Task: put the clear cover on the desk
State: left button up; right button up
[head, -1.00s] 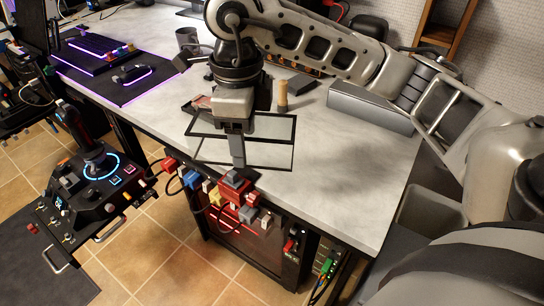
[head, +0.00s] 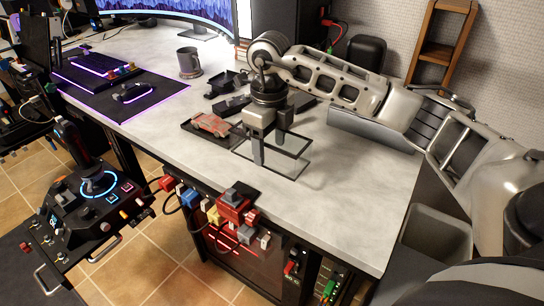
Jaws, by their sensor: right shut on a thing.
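The clear cover (head: 288,160) is a see-through box with thin dark edges, near the front edge of the desk (head: 345,190). My right gripper (head: 270,146) comes down over it from above and is shut on it. I cannot tell whether the cover's lower edge touches the desk or hangs just above it. A red model car (head: 211,124) sits uncovered on a dark base just left of the cover. My left gripper is not in view.
A grey mug (head: 189,61) and a dark mat (head: 140,95) with a mouse lie at the back left. Small dark items stand behind the car. Red and blue connectors (head: 232,207) line the front edge. The desk's right front is clear.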

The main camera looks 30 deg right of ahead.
jog(key=shift+w+d+f, duration=0.25)
jog(key=shift+d+f, duration=0.05)
jog(key=shift+f, duration=0.15)
jog(key=shift+w+d+f, duration=0.1)
jog(key=shift+d+f, duration=0.05)
jog(key=shift+f, duration=0.85)
jog(key=shift+w+d+f, duration=0.1)
jog(key=shift+f, duration=0.85)
jog(key=shift+f, duration=0.15)
jog(key=o, duration=1)
